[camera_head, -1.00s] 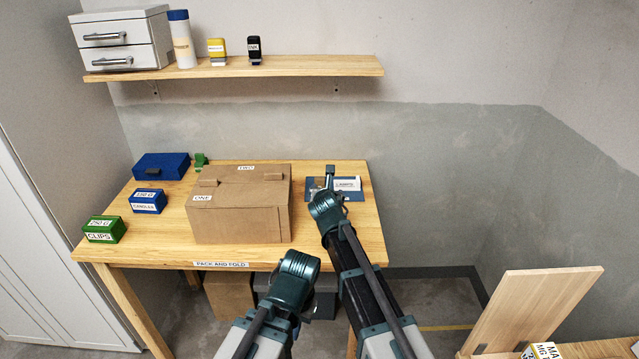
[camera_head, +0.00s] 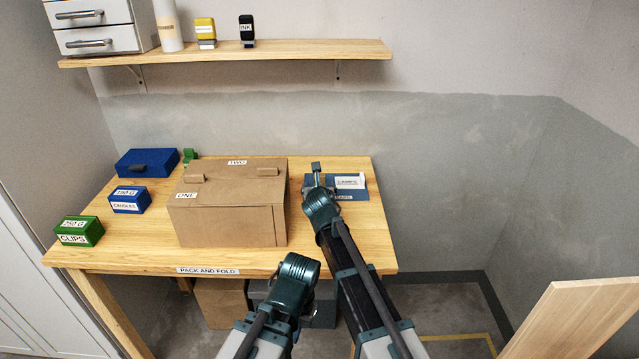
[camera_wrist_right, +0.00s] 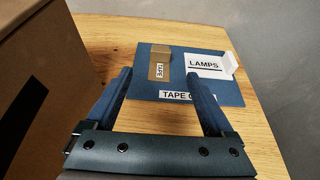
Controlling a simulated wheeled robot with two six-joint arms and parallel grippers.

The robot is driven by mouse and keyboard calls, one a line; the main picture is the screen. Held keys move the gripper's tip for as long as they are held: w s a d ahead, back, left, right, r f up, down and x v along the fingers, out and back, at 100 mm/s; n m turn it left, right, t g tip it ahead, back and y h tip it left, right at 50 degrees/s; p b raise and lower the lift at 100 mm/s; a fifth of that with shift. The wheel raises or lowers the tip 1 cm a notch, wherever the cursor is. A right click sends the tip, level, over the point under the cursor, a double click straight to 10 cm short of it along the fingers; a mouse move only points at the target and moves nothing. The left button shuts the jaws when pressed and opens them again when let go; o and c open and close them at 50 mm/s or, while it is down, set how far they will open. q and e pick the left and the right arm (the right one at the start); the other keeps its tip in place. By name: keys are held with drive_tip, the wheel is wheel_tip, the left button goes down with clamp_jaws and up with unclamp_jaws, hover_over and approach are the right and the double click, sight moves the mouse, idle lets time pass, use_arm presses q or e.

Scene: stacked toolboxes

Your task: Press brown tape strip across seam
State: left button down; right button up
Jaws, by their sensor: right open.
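The brown tape strip (camera_wrist_right: 160,64), marked TAPE, lies on a blue card (camera_wrist_right: 205,95) on the table, with a raised block at its far end. The closed cardboard box (camera_head: 230,226) stands left of the card, with flaps marked ONE and TWO on top; the seam is hard to make out. My right gripper (camera_wrist_right: 165,88) is open and empty, its fingers to either side of the strip's near end and apart from it. It also shows over the card in the head view (camera_head: 317,178). My left arm shows low in the middle; its gripper is not visible.
Blue CANDLES (camera_head: 130,200) and green CLIPS (camera_head: 79,231) boxes and a blue case (camera_head: 148,162) occupy the table's left. A shelf (camera_head: 270,51) hangs above.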

sight(320, 176)
drive_tip(key=b+x, duration=0.5)
drive_tip(key=x, duration=0.8)
drive_tip(key=shift+d+f, duration=0.1)
drive_tip(key=shift+f, duration=0.1)
drive_tip(key=shift+r, duration=0.1)
drive_tip(key=shift+s, duration=0.1)
drive_tip(key=shift+c, duration=0.3)
clamp_jaws()
drive_tip(key=shift+r+p, duration=0.95)
drive_tip(key=shift+p, duration=0.15)
wheel_tip(320, 176, up, 2)
drive_tip(key=shift+r+p, duration=0.1)
drive_tip(key=shift+p, duration=0.9)
drive_tip(key=s, duration=0.5)
drive_tip(key=s+a, duration=0.1)
drive_tip(key=s, duration=0.4)
drive_tip(key=s+r+p, duration=0.1)
drive_tip(key=s, duration=0.5)
drive_tip(key=shift+a, duration=0.25)
